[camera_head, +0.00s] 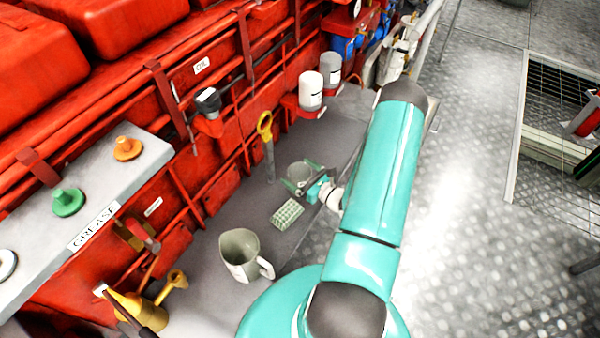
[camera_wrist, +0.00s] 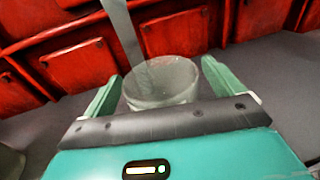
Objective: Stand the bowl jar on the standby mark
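The bowl jar (camera_head: 299,171) is a clear, pale glass vessel with an open round mouth, upright at the grey ledge. In the wrist view, the jar (camera_wrist: 162,84) sits between the two green fingers of my gripper (camera_wrist: 162,72). The fingers are spread about as wide as the jar, one on each side. I cannot tell whether they press on it or only stand around it. In the head view, my gripper (camera_head: 303,175) reaches the jar from the right. Whether the jar rests on the ledge is unclear. I cannot make out a standby mark.
A cream jug (camera_head: 240,254) and a pale green gridded block (camera_head: 287,215) stand on the grey ledge (camera_head: 205,280). A yellow-handled tool (camera_head: 266,130) stands just behind the jar. Two canisters (camera_head: 311,92) sit farther back. Red machinery borders the left; the ledge's front is partly hidden by my arm.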

